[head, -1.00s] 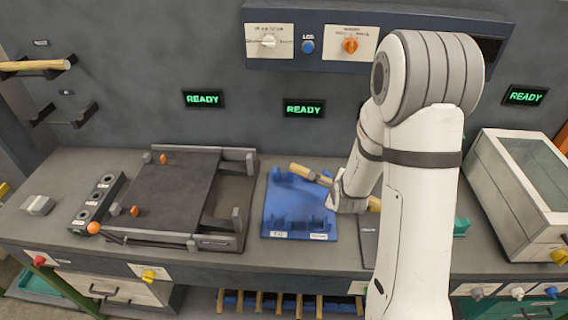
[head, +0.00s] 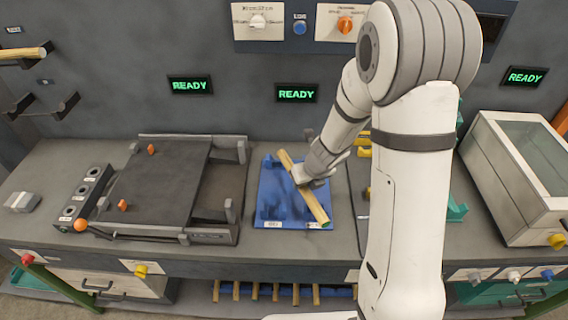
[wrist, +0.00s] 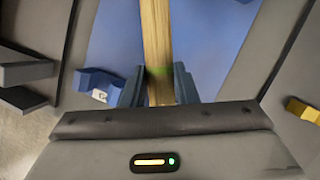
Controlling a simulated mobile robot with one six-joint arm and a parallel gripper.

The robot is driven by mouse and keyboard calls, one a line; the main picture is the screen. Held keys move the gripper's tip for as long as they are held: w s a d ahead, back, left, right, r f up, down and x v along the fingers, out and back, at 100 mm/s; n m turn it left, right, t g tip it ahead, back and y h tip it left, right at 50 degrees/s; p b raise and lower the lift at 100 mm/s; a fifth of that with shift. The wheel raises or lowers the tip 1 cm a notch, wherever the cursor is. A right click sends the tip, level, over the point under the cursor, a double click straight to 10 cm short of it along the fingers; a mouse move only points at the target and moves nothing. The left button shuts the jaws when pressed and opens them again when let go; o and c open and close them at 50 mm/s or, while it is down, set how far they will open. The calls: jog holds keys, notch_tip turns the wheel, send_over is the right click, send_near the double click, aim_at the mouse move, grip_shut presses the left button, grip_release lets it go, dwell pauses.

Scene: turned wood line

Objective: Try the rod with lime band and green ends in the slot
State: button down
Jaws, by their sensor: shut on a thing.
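My gripper (head: 305,181) is shut on a light wooden rod (head: 315,204), gripped between its two ends. The rod lies slanted over the blue tray (head: 268,208), its near end to the lower right, where a little green shows. The blue tray has raised blue blocks. I cannot tell whether the rod touches the tray, and I cannot make out the slot under it.
A dark flat fixture (head: 160,185) with grey posts stands left of the tray. A glass-topped box (head: 525,165) stands at the far right. Yellow parts (head: 364,143) lie behind my arm. Panels on the wall read READY. Several rods show in a rack below the bench.

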jog(key=w+a+r+m+t+y, duration=0.2)
jog(key=w+a+r+m+y, duration=0.2)
jog(key=a+m+y, duration=0.25)
jog(key=shift+h, duration=0.45)
jog(key=f+b, duration=0.6)
jog(key=shift+s+a+f, duration=0.1)
jog(key=shift+a+f, duration=0.1)
jog(key=shift+f, duration=0.05)
jog(key=c, duration=1.1)
grip_release()
jog(key=shift+o, duration=0.2)
